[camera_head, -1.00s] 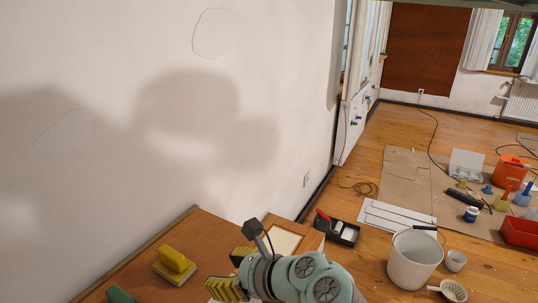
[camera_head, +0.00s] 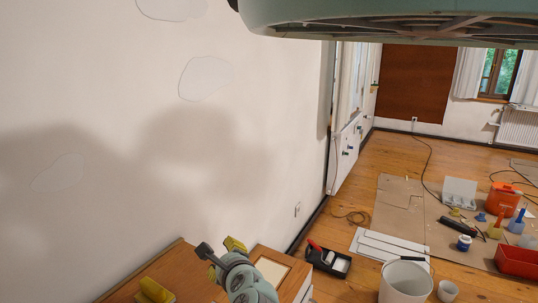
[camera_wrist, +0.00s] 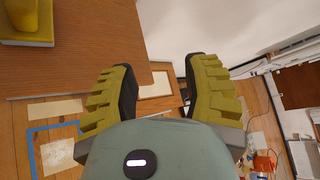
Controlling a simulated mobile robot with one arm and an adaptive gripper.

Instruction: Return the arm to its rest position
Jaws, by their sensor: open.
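My gripper (camera_head: 222,258) is low in the head view, over the wooden tabletop near the wall. In the wrist view its two yellow ridged fingers (camera_wrist: 160,90) are spread wide apart, with nothing between them. A yellow block-like tool (camera_head: 155,291) lies on the wooden table (camera_head: 170,268) to the left of the gripper. That tool also shows at the upper left of the wrist view (camera_wrist: 22,25), apart from the fingers. Part of my arm crosses the top of the head view.
A light framed panel (camera_head: 272,270) lies right of the gripper. On the floor are a black paint tray (camera_head: 327,260), a white bucket (camera_head: 403,283), an orange canister (camera_head: 503,198) and a red box (camera_head: 517,262). The white wall (camera_head: 110,90) is close on the left.

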